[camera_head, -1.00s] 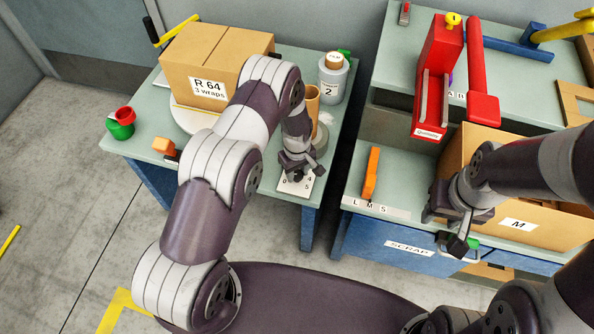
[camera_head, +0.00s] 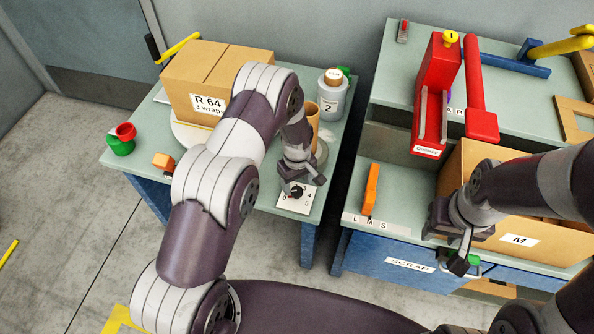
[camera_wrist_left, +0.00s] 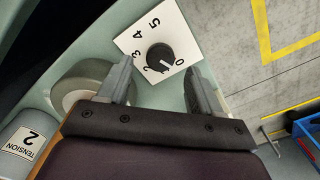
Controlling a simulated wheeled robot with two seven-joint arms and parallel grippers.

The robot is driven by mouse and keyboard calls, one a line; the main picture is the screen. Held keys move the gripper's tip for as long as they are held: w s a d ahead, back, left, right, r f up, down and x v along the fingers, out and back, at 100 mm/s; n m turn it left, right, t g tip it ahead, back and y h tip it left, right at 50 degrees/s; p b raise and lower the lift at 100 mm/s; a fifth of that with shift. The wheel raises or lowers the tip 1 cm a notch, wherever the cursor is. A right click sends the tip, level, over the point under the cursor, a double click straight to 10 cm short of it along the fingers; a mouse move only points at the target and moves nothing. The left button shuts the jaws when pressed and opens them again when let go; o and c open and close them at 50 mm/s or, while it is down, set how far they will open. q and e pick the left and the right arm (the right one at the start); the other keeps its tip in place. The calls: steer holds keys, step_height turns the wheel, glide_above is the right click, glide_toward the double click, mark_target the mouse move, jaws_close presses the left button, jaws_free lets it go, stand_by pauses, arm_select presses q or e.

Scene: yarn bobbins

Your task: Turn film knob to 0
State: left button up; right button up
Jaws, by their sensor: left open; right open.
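The film knob (camera_head: 296,191) is a black dial on a white plate (camera_head: 290,206) with printed numbers, at the front right corner of the left table. My left gripper (camera_head: 301,178) is open just behind and above the knob. In the left wrist view its two fingers (camera_wrist_left: 160,72) stand apart, with the knob beyond the gap and no visible contact. My right gripper (camera_head: 462,258) is open in front of the right table.
A carton marked R 64 (camera_head: 210,85), a tension 2 canister (camera_head: 333,98) and a green and red item (camera_head: 121,140) stand on the left table. The right table holds a red fixture (camera_head: 434,95), an orange piece (camera_head: 371,188) and a carton marked M (camera_head: 500,235).

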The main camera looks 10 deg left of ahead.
mark_target(297, 190)
arm_select(q)
step_height(297, 190, up, 9)
steer(key=shift+r, duration=0.15)
stand_by(0.4)
